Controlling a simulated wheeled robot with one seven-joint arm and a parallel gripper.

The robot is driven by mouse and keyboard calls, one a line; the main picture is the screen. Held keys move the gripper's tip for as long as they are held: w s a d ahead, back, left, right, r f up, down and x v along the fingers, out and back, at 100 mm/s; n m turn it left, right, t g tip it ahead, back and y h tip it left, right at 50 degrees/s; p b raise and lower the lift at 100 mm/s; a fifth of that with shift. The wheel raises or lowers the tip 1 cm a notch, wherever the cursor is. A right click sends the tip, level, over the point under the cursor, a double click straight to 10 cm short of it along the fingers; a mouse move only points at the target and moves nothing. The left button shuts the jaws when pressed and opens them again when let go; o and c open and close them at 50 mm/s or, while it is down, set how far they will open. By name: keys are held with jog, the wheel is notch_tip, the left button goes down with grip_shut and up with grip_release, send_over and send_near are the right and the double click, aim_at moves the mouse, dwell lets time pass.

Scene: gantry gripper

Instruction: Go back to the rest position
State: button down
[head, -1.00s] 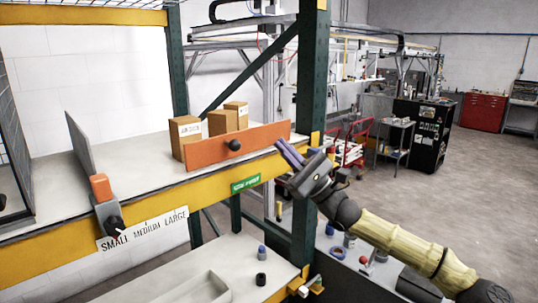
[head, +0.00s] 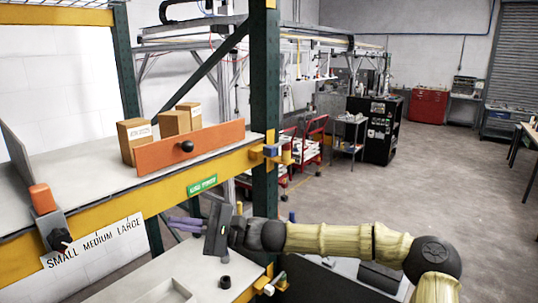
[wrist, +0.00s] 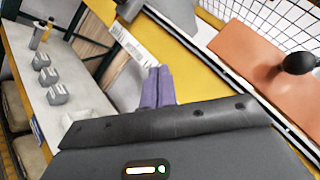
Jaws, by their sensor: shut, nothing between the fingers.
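My gripper (head: 186,224) is at the lower middle of the head view, in front of the yellow shelf beam (head: 130,211) and below its green label (head: 202,185). Its two purple fingers point left and lie together with nothing between them. In the wrist view the fingers (wrist: 157,87) also sit side by side, pressed together. My arm reaches in from the lower right of the head view. No marker of a rest position shows.
An orange panel (head: 190,146) with a black knob stands on the upper shelf before several cardboard boxes (head: 135,138). A green post (head: 264,100) rises behind my gripper. A lower shelf (head: 140,278) lies below, with a dark cylinder (head: 225,282). Open floor (head: 440,190) spreads to the right.

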jog(key=s+a+f+n+g+h, duration=0.15)
jog(key=s+f+h, duration=0.3)
jog(key=f, duration=0.55)
jog(key=s+d+f+n+t+h+b, duration=0.15)
jog(key=d+f+h, duration=0.25)
jog(key=f, duration=0.4)
jog(key=s+d+f+n+h, duration=0.2)
jog(key=s+d+f+h, duration=0.15)
jog(key=f, duration=0.45)
jog(key=s+d+t+h+b, duration=0.1)
jog(key=s+d+t+h, duration=0.1)
jog(key=d, duration=1.2)
jog(key=s+d+n+t+h+b, duration=0.1)
jog(key=s+d+h, duration=0.3)
jog(key=d, duration=1)
jog(key=t+h, duration=0.1)
jog(key=h, duration=0.1)
jog(key=shift+d+h, duration=0.2)
jog(key=shift+h, duration=0.1)
jog(key=shift+f, duration=0.1)
